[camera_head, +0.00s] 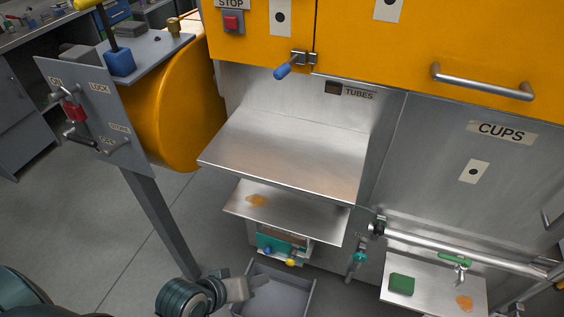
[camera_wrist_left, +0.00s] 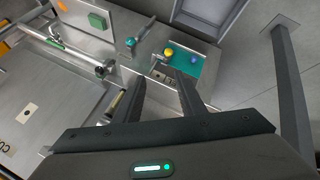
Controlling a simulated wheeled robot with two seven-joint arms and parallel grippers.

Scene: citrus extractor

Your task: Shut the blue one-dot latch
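The latch with a blue handle (camera_head: 283,72) sits at the lower edge of the yellow cabinet, by the seam between two door panels. Its handle points down and left from a metal bracket (camera_head: 303,58). A white plate with one black dot (camera_head: 280,17) is above it. I cannot tell whether the latch is engaged. My left gripper (camera_head: 258,284) is low at the bottom of the head view, far below the latch. In the left wrist view its two fingers (camera_wrist_left: 158,84) are apart with nothing between them. My right gripper is in neither view.
A steel shelf (camera_head: 290,150) juts out below the latch. A control panel on a post (camera_head: 95,115) stands left. A teal panel (camera_wrist_left: 185,62) with yellow and blue knobs is beyond my left fingers. A grey bin (camera_head: 275,295) and a rail (camera_head: 470,250) are low down.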

